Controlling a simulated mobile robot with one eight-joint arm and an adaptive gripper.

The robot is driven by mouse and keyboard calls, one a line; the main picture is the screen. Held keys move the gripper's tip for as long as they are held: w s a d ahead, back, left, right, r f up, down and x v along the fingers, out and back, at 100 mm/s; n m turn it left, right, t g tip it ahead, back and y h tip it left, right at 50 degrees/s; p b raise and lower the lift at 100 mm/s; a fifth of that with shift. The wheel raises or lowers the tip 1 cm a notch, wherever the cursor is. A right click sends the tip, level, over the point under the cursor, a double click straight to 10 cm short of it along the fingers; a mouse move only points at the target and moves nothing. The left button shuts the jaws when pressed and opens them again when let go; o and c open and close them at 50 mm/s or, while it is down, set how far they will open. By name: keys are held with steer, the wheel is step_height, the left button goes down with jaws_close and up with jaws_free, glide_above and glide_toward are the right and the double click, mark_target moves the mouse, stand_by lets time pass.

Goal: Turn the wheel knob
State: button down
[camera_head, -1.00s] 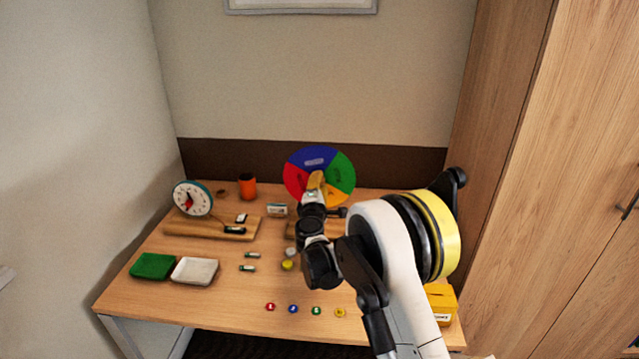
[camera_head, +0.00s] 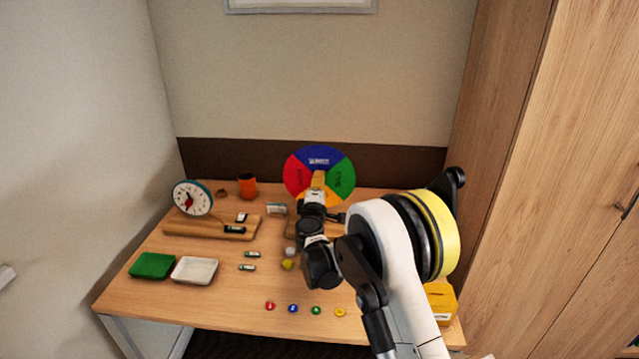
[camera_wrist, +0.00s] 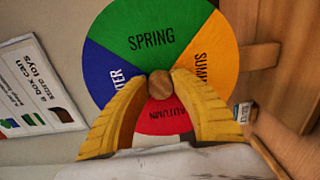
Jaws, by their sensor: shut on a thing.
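The season wheel (camera_head: 340,165) stands upright at the back of the table, with blue, green, yellow and red sectors. In the wrist view the wheel (camera_wrist: 150,35) shows the words spring, summer and autumn, and part of winter. A round wooden knob (camera_wrist: 160,84) is at its centre. My gripper (camera_head: 318,178) reaches the wheel from the front. In the wrist view its yellow fingers are shut on the knob from both sides.
A toy clock (camera_head: 193,198) and an orange cup (camera_head: 247,187) stand left of the wheel. A green tray (camera_head: 152,266) and a white tray (camera_head: 194,271) lie at the front left. Several coloured counters (camera_head: 293,309) line the front. A yellow box (camera_head: 441,303) is at the right.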

steer(key=c, duration=1)
jaws_free()
steer(key=s, duration=1.2)
steer(key=shift+a, duration=0.2)
steer(key=s+d+r+m+g+h, duration=0.25)
steer(key=s+d+r+m, duration=0.25)
steer(key=d, duration=0.5)
steer(key=s+d+r+m+g+h, duration=0.1)
steer(key=s+d+r+m+g, duration=0.35)
steer(key=d, duration=0.65)
steer(key=s+d+f+m+g+y, duration=0.1)
steer(key=s+m, duration=0.1)
steer(key=s, duration=0.7)
steer(key=s+d+f+m+g+y, duration=0.1)
steer(key=s+f+m, duration=0.1)
steer(key=s, duration=0.8)
steer(key=s+d+f+m+g+y, duration=0.2)
steer(key=s+m, duration=0.2)
steer(key=s, duration=0.6)
steer(key=shift+s, duration=0.2)
